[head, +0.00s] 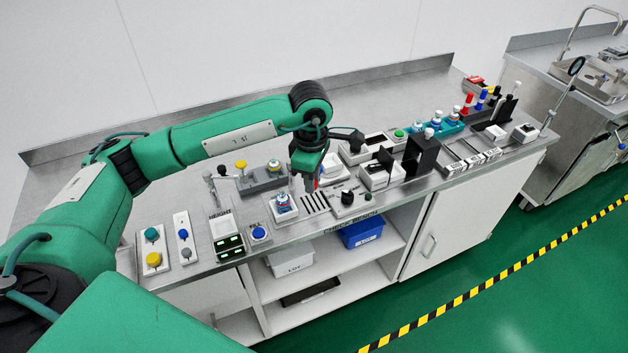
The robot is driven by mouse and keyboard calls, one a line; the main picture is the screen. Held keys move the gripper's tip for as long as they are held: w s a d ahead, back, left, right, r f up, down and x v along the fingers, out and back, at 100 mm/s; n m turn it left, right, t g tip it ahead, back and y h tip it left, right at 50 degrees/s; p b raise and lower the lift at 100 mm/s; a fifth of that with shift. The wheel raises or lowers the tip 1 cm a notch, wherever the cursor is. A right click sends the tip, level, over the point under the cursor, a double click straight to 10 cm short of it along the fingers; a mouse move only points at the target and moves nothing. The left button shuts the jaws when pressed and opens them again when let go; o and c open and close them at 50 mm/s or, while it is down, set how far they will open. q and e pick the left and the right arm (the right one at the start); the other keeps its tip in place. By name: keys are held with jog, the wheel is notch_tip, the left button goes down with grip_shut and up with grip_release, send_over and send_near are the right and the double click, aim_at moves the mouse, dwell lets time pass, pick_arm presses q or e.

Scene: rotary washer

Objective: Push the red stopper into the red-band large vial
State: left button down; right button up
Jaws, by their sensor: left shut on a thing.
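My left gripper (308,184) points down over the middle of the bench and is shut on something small. A bit of red (316,183) shows at its fingertips, perhaps the red stopper, but it is too small to be sure. A vial (283,202) with a pale top and blue and red marks stands in a white holder just left of and nearer than the fingertips, apart from them. It may be the red-band large vial; its band cannot be read clearly. My right gripper is not in view.
A grey block with a yellow knob (240,164) and another vial (274,165) stands behind left. A slotted plate (314,203) and black knob (347,197) lie right of the vial. A teal rack (437,128) with several vials is farther right. The back left bench is bare.

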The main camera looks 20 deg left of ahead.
pick_arm(q)
jog(key=n, duration=0.2)
jog(key=w+n, duration=0.1)
jog(key=shift+a+n, duration=0.1)
jog(key=shift+n, duration=0.3)
jog(key=w+a+f+n+p, duration=0.1)
jog(key=a+n, duration=0.4)
jog(key=n, duration=1.1)
jog(key=w+a+f+n+p, duration=0.1)
jog(key=a+n+p, duration=0.3)
jog(key=n, duration=1.2)
jog(key=shift+w+a+f, duration=0.3)
jog(key=shift+a+f, duration=0.55)
jog(key=shift+f, duration=0.05)
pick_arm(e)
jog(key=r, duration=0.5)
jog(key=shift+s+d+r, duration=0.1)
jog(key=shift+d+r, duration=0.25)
